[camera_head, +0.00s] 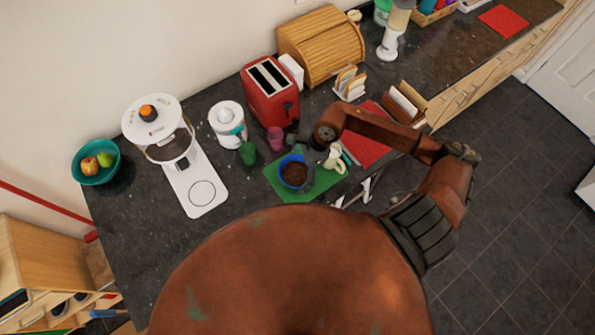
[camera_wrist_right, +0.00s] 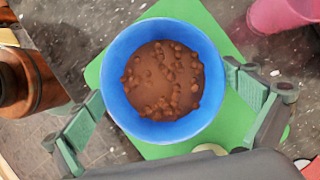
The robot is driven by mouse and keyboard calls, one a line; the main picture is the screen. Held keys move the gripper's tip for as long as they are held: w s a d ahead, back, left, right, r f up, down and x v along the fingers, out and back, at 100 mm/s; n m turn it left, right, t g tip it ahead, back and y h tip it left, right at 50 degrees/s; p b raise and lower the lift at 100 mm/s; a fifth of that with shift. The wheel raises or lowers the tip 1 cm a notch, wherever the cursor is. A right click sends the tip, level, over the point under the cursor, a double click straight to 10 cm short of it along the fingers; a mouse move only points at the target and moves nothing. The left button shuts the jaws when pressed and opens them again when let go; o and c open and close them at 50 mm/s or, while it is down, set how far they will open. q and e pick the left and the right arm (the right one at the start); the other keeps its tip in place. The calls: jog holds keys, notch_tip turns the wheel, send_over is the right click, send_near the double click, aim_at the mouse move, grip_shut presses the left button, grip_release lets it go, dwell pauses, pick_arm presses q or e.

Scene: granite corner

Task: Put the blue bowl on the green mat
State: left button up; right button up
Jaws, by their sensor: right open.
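The blue bowl (camera_head: 284,163) holds brown pellets and sits upright on the green mat (camera_head: 318,189), towards the mat's left part. The wrist view shows the bowl (camera_wrist_right: 126,58) from above, with the green mat (camera_wrist_right: 226,125) under and around it. My right gripper (camera_head: 308,156) is over the bowl's right and back side. In the wrist view its open fingers (camera_wrist_right: 165,90) lie on either side of the bowl's near half. I cannot tell whether either finger touches the rim. My left gripper is not in view.
A pink cup (camera_head: 275,138) and a green cup (camera_head: 247,153) stand just behind the mat. A white pitcher (camera_head: 335,160) stands at the mat's right. A teal fruit bowl (camera_head: 94,178) is far left.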

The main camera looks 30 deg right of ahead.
jog(key=b+v, duration=0.1)
jog(key=v, duration=1.1)
dwell(0.7)
